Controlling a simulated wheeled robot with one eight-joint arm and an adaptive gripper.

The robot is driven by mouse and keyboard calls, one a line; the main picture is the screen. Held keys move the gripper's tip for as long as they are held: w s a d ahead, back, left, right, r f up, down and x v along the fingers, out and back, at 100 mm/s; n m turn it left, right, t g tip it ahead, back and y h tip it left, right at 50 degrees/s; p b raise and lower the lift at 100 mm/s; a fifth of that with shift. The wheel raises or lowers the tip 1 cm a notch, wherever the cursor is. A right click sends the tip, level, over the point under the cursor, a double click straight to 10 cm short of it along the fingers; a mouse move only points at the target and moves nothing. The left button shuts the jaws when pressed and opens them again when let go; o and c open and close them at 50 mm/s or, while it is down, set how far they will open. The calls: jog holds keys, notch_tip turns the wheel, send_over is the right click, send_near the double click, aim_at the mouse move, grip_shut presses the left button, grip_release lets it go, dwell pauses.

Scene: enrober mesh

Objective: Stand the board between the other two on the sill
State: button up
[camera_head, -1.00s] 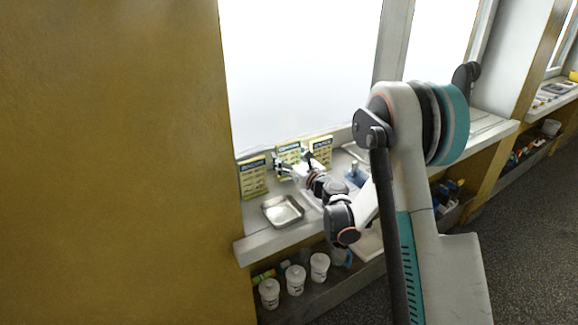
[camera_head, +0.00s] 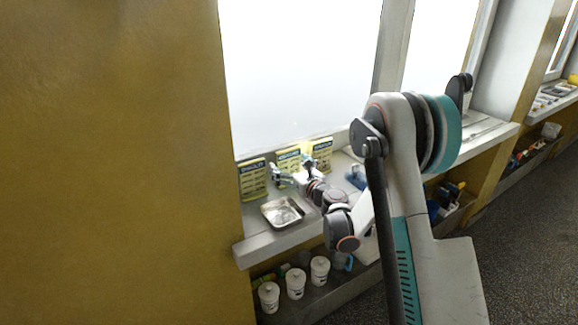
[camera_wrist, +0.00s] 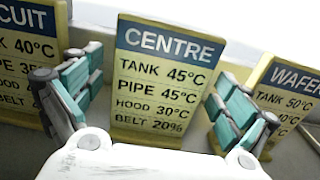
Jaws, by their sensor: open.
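The CENTRE board (camera_wrist: 158,75), yellow with a blue header, stands on the sill (camera_head: 262,243) between the other two. In the head view this middle board (camera_head: 288,158) is partly covered by my gripper. The left board (camera_wrist: 28,55), its header ending in "CUIT", also shows in the head view (camera_head: 253,180). The WAFER board (camera_wrist: 282,95) is the right one, also in the head view (camera_head: 321,152). My gripper (camera_wrist: 153,95) is open, with teal-padded fingers on either side of the CENTRE board and gaps to its edges. In the head view my gripper (camera_head: 294,170) is before it.
A shiny metal tray (camera_head: 283,212) lies on the sill in front of the boards, left of my arm. A blue object (camera_head: 355,177) sits right of my gripper. White lidded tubs (camera_head: 295,283) stand on the shelf below. A window is behind the boards.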

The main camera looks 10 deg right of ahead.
jog(key=shift+r, duration=0.15)
jog(key=p+v, duration=0.1)
jog(key=v, duration=0.9)
jog(key=shift+s+d+p, duration=0.1)
jog(key=shift+s+p, duration=0.05)
jog(key=shift+p, duration=0.15)
jog(key=shift+s+d+b, duration=0.2)
jog(key=shift+s+b, duration=0.45)
jog(key=shift+s, duration=0.05)
jog(key=s+a+r+n+g, duration=0.35)
jog(key=s+r+n, duration=0.2)
jog(key=n, duration=0.35)
jog(key=s+a+r+n+g, duration=0.3)
jog(key=s+a+r+n, duration=0.15)
jog(key=s+n, duration=0.3)
jog(key=s+d+f+n+g+h, duration=0.1)
jog(key=s+d+n+g+h, duration=0.1)
jog(key=s+n, duration=0.6)
jog(key=s+d+n+g+h, duration=0.1)
jog(key=s+d+n+h, duration=0.1)
jog(key=s+n, duration=0.6)
jog(key=shift+s+d+f+g+h, duration=0.15)
jog(key=shift+s+f+g+h, duration=0.45)
jog(key=shift+s, duration=2.9)
jog(key=shift+r+t, duration=0.2)
jog(key=shift+t, duration=0.05)
